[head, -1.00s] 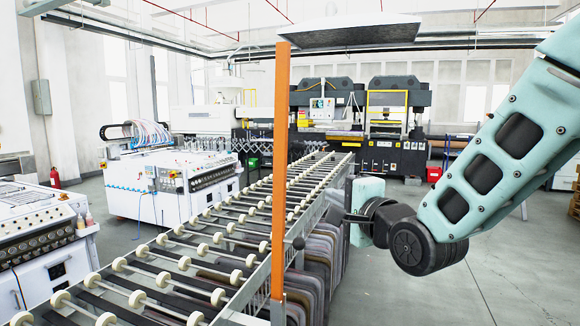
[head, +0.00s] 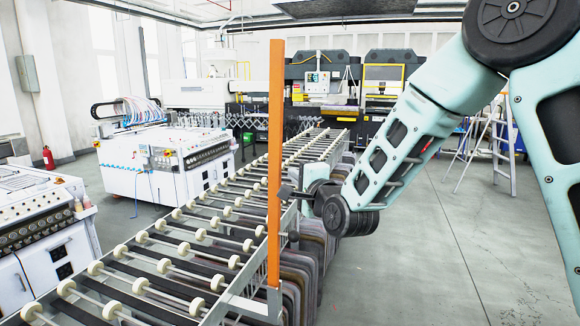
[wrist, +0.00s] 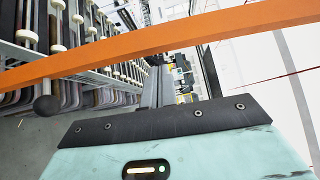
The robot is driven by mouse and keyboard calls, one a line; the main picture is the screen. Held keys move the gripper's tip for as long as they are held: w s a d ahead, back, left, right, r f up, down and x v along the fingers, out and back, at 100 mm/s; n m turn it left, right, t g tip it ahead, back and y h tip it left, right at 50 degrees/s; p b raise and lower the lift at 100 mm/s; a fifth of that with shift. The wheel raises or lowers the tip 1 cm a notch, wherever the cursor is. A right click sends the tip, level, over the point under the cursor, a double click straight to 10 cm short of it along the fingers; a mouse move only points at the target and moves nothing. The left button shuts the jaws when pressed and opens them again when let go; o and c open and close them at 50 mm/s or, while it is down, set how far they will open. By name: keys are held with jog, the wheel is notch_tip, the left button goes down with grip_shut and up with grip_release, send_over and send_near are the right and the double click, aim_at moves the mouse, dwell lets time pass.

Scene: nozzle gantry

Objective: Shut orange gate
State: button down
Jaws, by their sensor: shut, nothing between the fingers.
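The orange gate (head: 275,120) is a long, thin bar standing upright at the near right side of the roller conveyor in the head view. In the wrist view the orange gate (wrist: 130,47) crosses the whole picture at a slant, in front of my fingers. My gripper (head: 284,191) is shut and empty, close to the right side of the bar at about mid height. In the wrist view my gripper (wrist: 158,88) points past the bar. I cannot tell whether it touches the bar. A dark ball knob (head: 293,236) sits low beside the bar.
The roller conveyor (head: 180,240) runs from the near left to the back. Curved grey panels (head: 312,255) hang along its right side. White machines (head: 165,165) stand on the left. A stepladder (head: 492,150) stands at the right. The floor (head: 425,260) right of the conveyor is clear.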

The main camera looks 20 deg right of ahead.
jog(key=shift+w+a, duration=0.5)
jog(key=shift+a, duration=0.05)
